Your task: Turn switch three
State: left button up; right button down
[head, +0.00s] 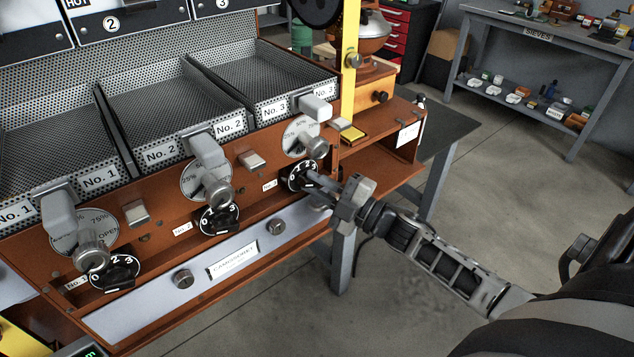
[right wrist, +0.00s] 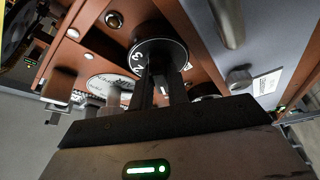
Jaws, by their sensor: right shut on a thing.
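Switch three (head: 295,178) is a black round dial with white numbers, beside a small "No. 3" label on the orange roaster front in the head view. In the right wrist view the dial (right wrist: 150,53) faces the camera, with several white numbers on its rim. My right gripper (head: 314,179) reaches it from the right and is shut on its knob. The fingers hide the knob, so I cannot tell its exact setting. In the right wrist view the two dark fingers of the gripper (right wrist: 161,80) end at the dial's middle. My left gripper is not in view.
Two similar dials, switch two (head: 219,220) and switch one (head: 115,272), sit to the left. A silver lever knob (head: 315,147) stands just above switch three, close to my gripper. A yellow post (head: 349,70) rises behind. The floor at right is clear.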

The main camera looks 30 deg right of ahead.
jog(key=shift+n, duration=0.4)
jog(key=c, duration=1.4)
grip_release()
jog(key=shift+o, duration=0.2)
jog(key=b+v, duration=0.1)
jog(key=v, duration=1.5)
jog(key=shift+r+b, duration=0.25)
jog(key=shift+b, duration=0.05)
jog(key=shift+d, duration=0.1)
jog(key=s+a+f+m+g+h, duration=0.2)
jog(key=a+f+m, duration=0.3)
jog(key=a+m, duration=0.3)
jog(key=s+a+f+m+g+h, duration=0.2)
jog(key=a+f+m+g, duration=0.3)
jog(key=a, duration=1)
jog(key=f+m+h, duration=0.1)
jog(key=m, duration=0.2)
jog(key=shift+s+m+g, duration=0.15)
jog(key=shift+m+g, duration=0.15)
